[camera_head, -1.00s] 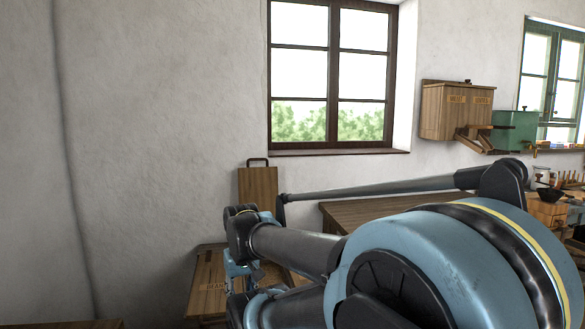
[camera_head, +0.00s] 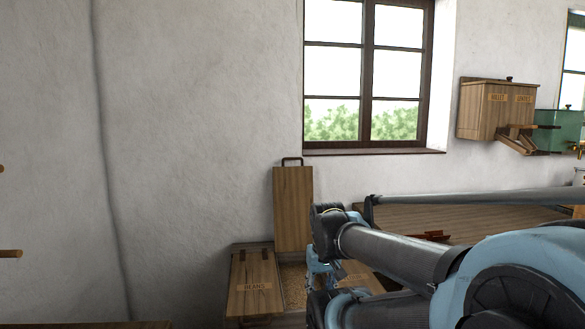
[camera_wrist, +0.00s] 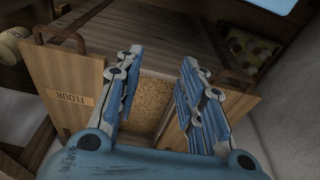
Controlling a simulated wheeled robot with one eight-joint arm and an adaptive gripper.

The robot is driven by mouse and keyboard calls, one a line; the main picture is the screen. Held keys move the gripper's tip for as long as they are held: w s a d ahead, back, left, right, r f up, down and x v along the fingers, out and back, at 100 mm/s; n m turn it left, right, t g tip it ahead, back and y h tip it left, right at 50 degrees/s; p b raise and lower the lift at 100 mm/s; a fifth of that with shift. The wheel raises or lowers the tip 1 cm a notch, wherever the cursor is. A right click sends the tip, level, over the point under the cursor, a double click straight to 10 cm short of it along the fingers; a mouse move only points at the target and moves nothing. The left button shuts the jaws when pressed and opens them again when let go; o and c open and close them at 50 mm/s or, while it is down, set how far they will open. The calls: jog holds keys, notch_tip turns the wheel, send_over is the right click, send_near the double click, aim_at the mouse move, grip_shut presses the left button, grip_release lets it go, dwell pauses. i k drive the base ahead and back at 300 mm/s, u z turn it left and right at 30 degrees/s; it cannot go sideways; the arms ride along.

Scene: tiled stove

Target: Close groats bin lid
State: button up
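The groats bin is the middle, open compartment of a low wooden bin row. Its lid (camera_head: 293,208) stands upright against the wall, handle at the top. Pale grain (camera_wrist: 152,100) shows inside the opening in the wrist view, and a strip of it (camera_head: 293,285) shows in the head view. My gripper (camera_wrist: 160,72) is open and empty, its two blue fingers spread above the opening. In the head view my gripper (camera_head: 321,268) is just right of the raised lid's lower part. Whether it touches the lid cannot be told; the wrist view does not clearly show the lid.
The BEANS lid (camera_head: 255,280) lies shut left of the opening. The FLOUR lid (camera_wrist: 70,88) is shut on the other side. A wooden table (camera_head: 470,222) stands to the right behind my arm. A millet box (camera_head: 497,110) hangs on the wall.

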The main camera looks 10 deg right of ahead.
aim_at(292, 186)
jog(key=k, duration=1.1)
jog(key=z, duration=0.55)
jog(key=i, duration=1.4)
jog(key=u, duration=0.15)
